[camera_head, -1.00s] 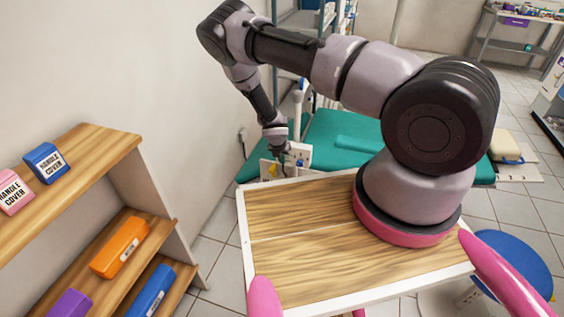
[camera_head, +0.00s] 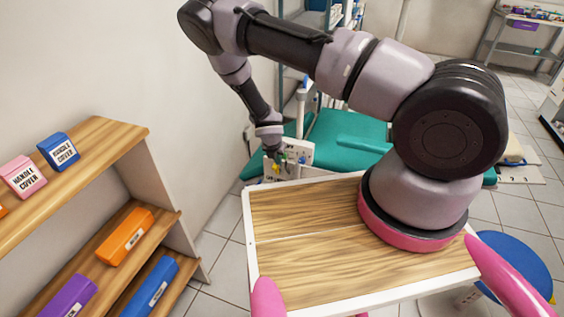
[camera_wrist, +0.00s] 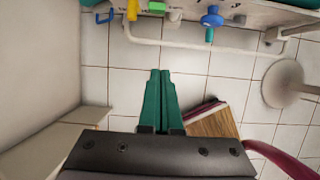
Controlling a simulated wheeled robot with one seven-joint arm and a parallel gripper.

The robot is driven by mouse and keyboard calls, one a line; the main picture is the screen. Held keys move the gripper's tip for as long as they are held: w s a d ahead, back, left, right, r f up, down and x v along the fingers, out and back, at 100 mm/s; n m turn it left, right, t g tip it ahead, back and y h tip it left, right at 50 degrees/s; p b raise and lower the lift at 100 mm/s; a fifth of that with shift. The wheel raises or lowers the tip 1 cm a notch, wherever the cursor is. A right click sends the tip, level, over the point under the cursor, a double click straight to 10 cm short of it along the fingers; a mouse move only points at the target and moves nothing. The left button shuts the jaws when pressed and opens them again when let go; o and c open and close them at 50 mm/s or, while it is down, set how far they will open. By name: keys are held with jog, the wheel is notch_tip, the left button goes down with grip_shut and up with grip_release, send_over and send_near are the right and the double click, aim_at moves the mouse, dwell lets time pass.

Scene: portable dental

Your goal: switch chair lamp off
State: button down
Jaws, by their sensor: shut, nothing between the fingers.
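A white control panel (camera_head: 297,150) stands by the green dental chair (camera_head: 347,136), with small coloured controls on its face. In the wrist view the panel (camera_wrist: 262,15) runs along the top edge. It carries a blue knob (camera_wrist: 211,20), a green control (camera_wrist: 156,6), a yellow one (camera_wrist: 132,9) and a blue hook-like part (camera_wrist: 105,14). I cannot tell which control is the lamp switch, and I see no lamp. My gripper (camera_wrist: 160,73) has its green fingers together and empty, apart from the panel controls in the wrist view. In the head view its tip is small beside the panel.
A white rail (camera_wrist: 190,45) runs below the panel controls. A wooden shelf (camera_head: 120,140) with coloured boxes stands at left near the wall. A blue stool (camera_head: 515,262) is at right. Tiled floor (camera_wrist: 235,90) shows below the panel.

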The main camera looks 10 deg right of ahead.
jog(key=shift+s+a+r, duration=0.4)
jog(key=shift+s+r, duration=0.3)
jog(key=shift+r, duration=0.1)
jog(key=shift+s+a+r, duration=0.4)
jog(key=shift+s+r, duration=0.25)
jog(key=shift+r, duration=0.1)
